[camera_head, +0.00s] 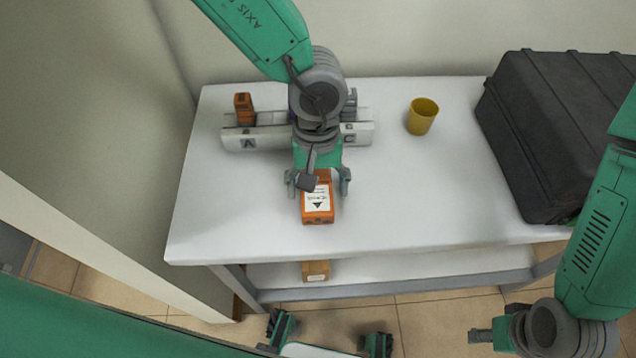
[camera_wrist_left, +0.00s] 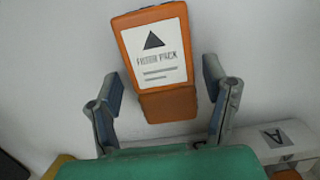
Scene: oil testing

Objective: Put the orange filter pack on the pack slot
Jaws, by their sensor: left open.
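The orange filter pack (camera_head: 317,207), with a white label bearing a black triangle, lies on the white table below the rack. In the left wrist view the pack (camera_wrist_left: 157,60) shows between and beyond the fingers, with gaps on both sides. My left gripper (camera_head: 318,184) is open over the pack's far end, a finger on either side. The white slot rack (camera_head: 358,136) stands at the back with letters A and C visible; its middle is hidden behind my left arm. My right gripper (camera_head: 482,337) is at the lower right, away from the table; its fingers are unclear.
An orange block (camera_head: 244,108) stands at the rack's A end and a grey piece (camera_head: 350,103) at the C end. A yellow cup (camera_head: 422,117) and a black case (camera_head: 560,120) are to the right. A box (camera_head: 315,270) sits on the lower shelf. The table's front right is clear.

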